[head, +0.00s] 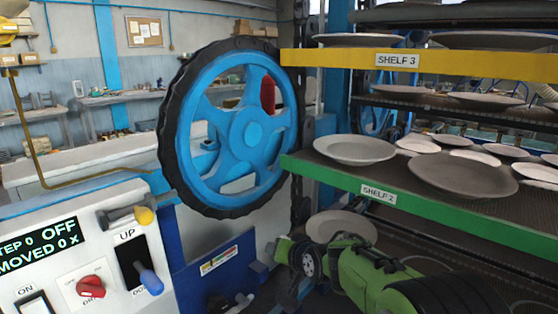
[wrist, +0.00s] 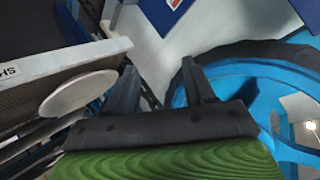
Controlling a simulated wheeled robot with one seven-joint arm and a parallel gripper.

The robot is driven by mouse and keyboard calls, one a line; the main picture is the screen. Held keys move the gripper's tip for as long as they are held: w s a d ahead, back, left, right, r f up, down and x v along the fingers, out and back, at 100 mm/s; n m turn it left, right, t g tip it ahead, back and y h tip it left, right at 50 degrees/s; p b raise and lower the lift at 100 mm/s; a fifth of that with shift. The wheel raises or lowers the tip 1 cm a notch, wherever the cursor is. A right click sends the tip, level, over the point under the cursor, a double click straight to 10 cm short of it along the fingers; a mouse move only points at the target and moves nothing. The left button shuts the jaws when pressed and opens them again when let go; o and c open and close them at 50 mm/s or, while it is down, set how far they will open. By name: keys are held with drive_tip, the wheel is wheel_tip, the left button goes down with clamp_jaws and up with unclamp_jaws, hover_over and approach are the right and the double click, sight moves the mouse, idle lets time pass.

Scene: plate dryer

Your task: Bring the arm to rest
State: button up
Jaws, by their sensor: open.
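My green arm (head: 375,278) reaches in from the lower right of the head view, below the green edge of shelf 2. My gripper (wrist: 160,84) shows in the wrist view with its two dark fingers apart and nothing between them. In the head view its fingers are hard to make out against the dark background. A pale plate (wrist: 78,93) lies on a shelf to the left of the fingers, apart from them. In the head view a plate (head: 341,226) shows below shelf 2, partly hidden by my arm.
Shelf 2 (head: 440,213) and yellow-edged shelf 3 (head: 450,66) hold several plates at the right. A large blue handwheel (head: 181,130) with a black rim stands at the centre left. A white control panel (head: 50,280) with a red knob (head: 90,286) and a blue-handled lever (head: 150,279) is at the lower left.

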drive_tip(key=s+d+r+g+h, duration=0.1)
drive_tip(key=s+d+r, duration=0.15)
drive_tip(key=s, duration=0.35)
drive_tip(key=s+d+r+n+h, duration=0.1)
drive_tip(key=s+d, duration=0.2)
drive_tip(key=s, duration=0.3)
drive_tip(key=s+d+r+g+h, duration=0.1)
drive_tip(key=s+d+r, duration=0.15)
drive_tip(key=s, duration=0.25)
drive_tip(key=s+d+f+g+h, duration=0.1)
drive_tip(key=s+d+f, duration=0.15)
drive_tip(key=s, duration=0.65)
drive_tip(key=s+d+f+g+h, duration=0.15)
drive_tip(key=s+d, duration=0.25)
drive_tip(key=s, duration=0.6)
wheel_tip(320, 180, up, 17)
drive_tip(key=p, duration=1.7)
drive_tip(key=shift+y+p, duration=0.3)
drive_tip(key=shift+y, duration=0.05)
